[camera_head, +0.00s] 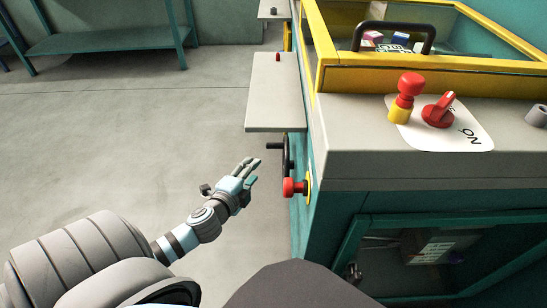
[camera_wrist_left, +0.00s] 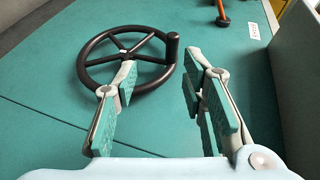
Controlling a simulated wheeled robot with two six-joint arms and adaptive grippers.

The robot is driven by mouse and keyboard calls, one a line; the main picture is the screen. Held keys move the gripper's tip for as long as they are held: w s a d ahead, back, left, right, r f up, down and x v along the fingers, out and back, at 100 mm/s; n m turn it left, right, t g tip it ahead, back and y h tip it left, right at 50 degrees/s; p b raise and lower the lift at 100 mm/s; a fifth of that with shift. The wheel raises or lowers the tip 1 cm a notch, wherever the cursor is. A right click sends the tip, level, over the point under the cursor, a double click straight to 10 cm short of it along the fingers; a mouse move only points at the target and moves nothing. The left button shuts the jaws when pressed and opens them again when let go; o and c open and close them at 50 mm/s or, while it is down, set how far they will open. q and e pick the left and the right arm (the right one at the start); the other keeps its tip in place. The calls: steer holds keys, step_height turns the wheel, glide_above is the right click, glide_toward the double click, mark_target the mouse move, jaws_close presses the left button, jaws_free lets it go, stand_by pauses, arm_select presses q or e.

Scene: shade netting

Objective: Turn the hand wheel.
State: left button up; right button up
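The black hand wheel (camera_head: 288,157) is on the teal side wall of the machine, seen nearly edge-on in the head view. In the left wrist view the spoked wheel (camera_wrist_left: 82,62) shows face-on at upper left, with its upright black crank handle (camera_wrist_left: 172,46) at the rim's right. My left gripper (camera_head: 254,172) is just left of the wheel in the head view. In the left wrist view the gripper (camera_wrist_left: 168,75) is open, with its left finger overlapping the wheel's lower rim and the handle beyond the gap. I cannot tell whether anything touches. My right gripper is out of view.
A red knob (camera_head: 294,187) sticks out of the machine side just below the wheel. A grey shelf (camera_head: 272,95) juts out above the wheel. On the machine top are a red-and-yellow button (camera_head: 408,88) and a red rotary switch (camera_head: 438,112). The floor at left is clear.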

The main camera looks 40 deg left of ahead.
mark_target(271, 147)
arm_select(q)
steer(key=shift+t, duration=0.3)
steer(key=b+x, duration=0.1)
steer(key=x, duration=0.3)
steer(key=r+b+x, duration=0.1)
steer(key=x, duration=0.4)
steer(key=b+x, duration=0.1)
steer(key=x, duration=0.3)
steer(key=shift+w+d+r+b, duration=0.1)
steer(key=shift+w+d+b, duration=0.15)
steer(key=shift+w, duration=0.25)
steer(key=shift+w+a, duration=0.1)
steer(key=shift+w, duration=0.25)
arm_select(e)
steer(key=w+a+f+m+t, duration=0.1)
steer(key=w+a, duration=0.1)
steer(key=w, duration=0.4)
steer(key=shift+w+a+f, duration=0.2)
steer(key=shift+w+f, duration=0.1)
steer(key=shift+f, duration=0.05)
arm_select(q)
jaws_close()
